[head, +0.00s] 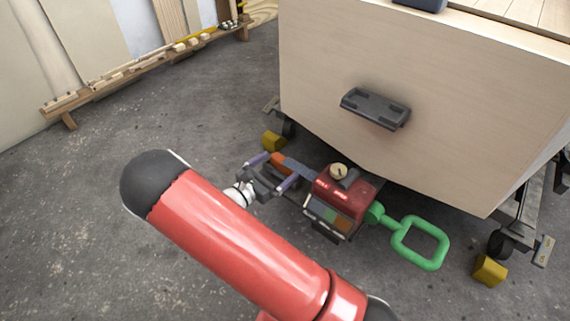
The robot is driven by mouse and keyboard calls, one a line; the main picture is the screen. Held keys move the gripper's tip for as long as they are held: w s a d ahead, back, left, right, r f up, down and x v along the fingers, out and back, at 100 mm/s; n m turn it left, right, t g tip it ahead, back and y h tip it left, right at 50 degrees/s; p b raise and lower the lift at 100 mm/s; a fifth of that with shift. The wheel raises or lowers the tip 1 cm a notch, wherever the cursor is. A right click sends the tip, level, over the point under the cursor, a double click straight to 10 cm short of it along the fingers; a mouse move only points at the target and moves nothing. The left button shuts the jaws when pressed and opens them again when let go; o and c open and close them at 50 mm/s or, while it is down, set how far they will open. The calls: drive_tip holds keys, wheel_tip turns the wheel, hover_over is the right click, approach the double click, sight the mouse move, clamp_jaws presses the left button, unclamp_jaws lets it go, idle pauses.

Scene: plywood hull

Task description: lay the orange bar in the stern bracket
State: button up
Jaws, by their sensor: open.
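The stern bracket (375,108) is a dark, shallow holder on the flat plywood face of the hull; I see nothing lying in it. An orange piece (279,160), which looks like the end of the orange bar, continues into a blue-grey stretch toward the red unit. Whether it joins that unit or rests by it, I cannot tell. My gripper (273,171) is open, its two purple-tipped fingers spread at the near side of the orange end. The orange end shows between and just beyond the fingertips; contact is unclear.
A red unit (344,190) with a round knob and a green loop handle (420,242) sits below the hull (440,110). Yellow chocks (489,270) stand by the wheels. A wooden rack (145,65) runs along the left wall. The grey floor at left is clear.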

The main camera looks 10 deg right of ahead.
drive_tip(key=b+x, duration=0.1)
drive_tip(key=x, duration=0.5)
drive_tip(key=shift+w+f, duration=0.1)
drive_tip(key=shift+f, duration=0.05)
drive_tip(key=shift+c, duration=0.4)
drive_tip(key=c, duration=0.8)
drive_tip(key=shift+c, duration=0.2)
